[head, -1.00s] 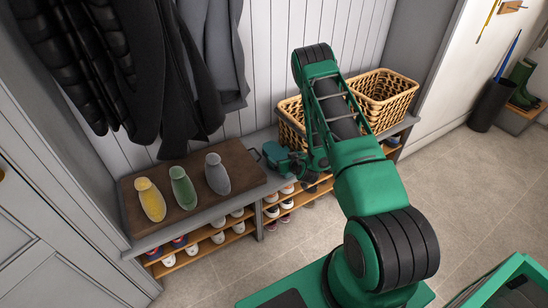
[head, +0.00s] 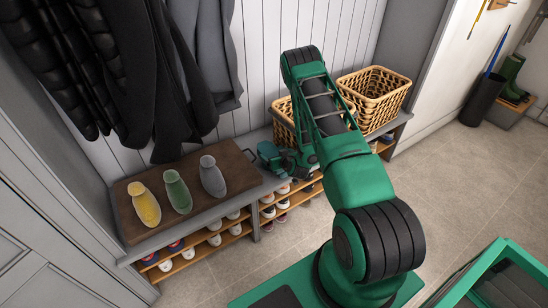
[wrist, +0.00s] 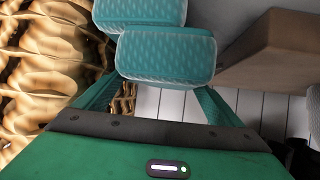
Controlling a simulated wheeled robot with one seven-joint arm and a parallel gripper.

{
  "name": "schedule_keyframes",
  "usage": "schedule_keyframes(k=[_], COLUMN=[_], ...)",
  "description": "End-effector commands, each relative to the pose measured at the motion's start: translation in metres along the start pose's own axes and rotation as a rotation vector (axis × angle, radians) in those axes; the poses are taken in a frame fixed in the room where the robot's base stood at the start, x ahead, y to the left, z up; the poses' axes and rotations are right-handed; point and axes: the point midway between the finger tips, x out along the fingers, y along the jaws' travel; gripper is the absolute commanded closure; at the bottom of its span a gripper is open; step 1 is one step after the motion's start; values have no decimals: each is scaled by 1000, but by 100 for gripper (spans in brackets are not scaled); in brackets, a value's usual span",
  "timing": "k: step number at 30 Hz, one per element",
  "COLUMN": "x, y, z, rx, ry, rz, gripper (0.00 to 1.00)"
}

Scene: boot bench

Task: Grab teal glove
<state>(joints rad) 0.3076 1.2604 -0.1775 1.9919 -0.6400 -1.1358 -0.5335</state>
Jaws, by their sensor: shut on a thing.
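The teal glove (head: 268,152) is at the end of my arm, over the bench between the dark board and the baskets. In the wrist view, the teal glove (wrist: 165,57) shows as two rounded, textured teal parts at the top middle. My gripper (head: 284,158) is shut on it, with one green finger on each side in the wrist view (wrist: 160,85). The fingertips are partly hidden behind the glove. I cannot tell whether the glove touches the bench top.
A dark board (head: 150,232) carries yellow, green and grey bottle-like items. Two wicker baskets (head: 375,95) stand to the right, one close beside my gripper. Shoes (head: 215,240) fill the shelves below. Dark coats (head: 150,80) hang above. The tiled floor (head: 460,180) is open at right.

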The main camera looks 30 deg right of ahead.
Motion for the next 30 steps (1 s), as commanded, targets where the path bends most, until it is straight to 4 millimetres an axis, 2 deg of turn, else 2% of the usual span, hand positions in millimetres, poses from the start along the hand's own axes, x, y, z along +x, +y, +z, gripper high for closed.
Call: schedule_keyframes(k=[8,14,21,30], x=[-6,-20,-54,-82], y=[0,0,-50,-87], z=[-13,-38,-54,-66], rx=[0,0,-1,1], ry=[2,3,2,1], rz=[0,0,-5,-5], gripper=[33,33,33,33])
